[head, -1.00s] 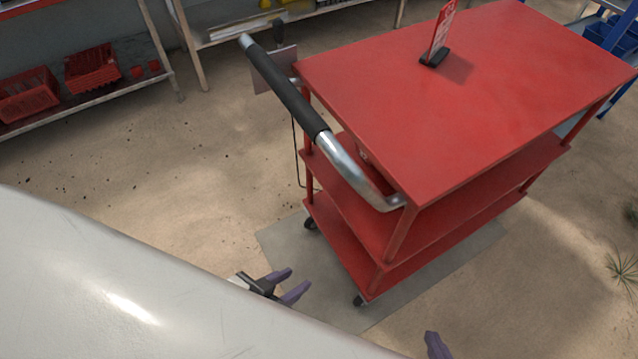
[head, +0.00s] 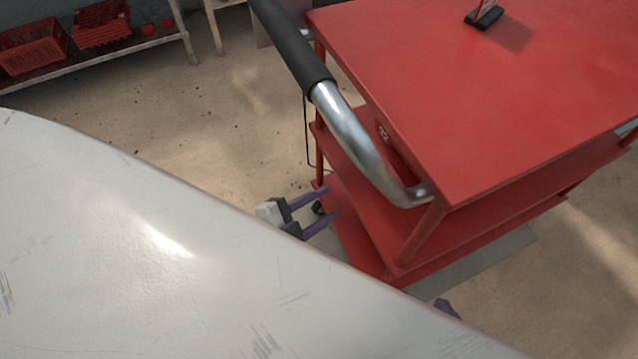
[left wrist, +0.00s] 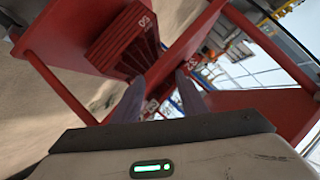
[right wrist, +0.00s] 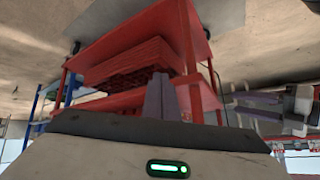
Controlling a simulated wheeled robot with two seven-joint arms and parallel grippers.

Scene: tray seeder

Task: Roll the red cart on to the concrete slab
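The red cart (head: 480,95) stands in front of me in the head view, its black and chrome push handle (head: 350,135) towards me. A flat grey slab (head: 490,262) shows on the floor under the cart's right side; my white body hides much of it. My left gripper (head: 325,208) has two purple fingers spread apart and empty, low beside the cart's near end, below the handle. In the left wrist view the fingers point at the cart's red frame (left wrist: 70,45). My right gripper (right wrist: 162,97) has its fingers together, with nothing visible between them, facing the cart's shelves.
A low shelf (head: 110,55) with red baskets (head: 100,25) stands at the back left. A small sign in a black stand (head: 484,18) is on the cart's top. Bare sandy floor (head: 235,130) lies between shelf and cart.

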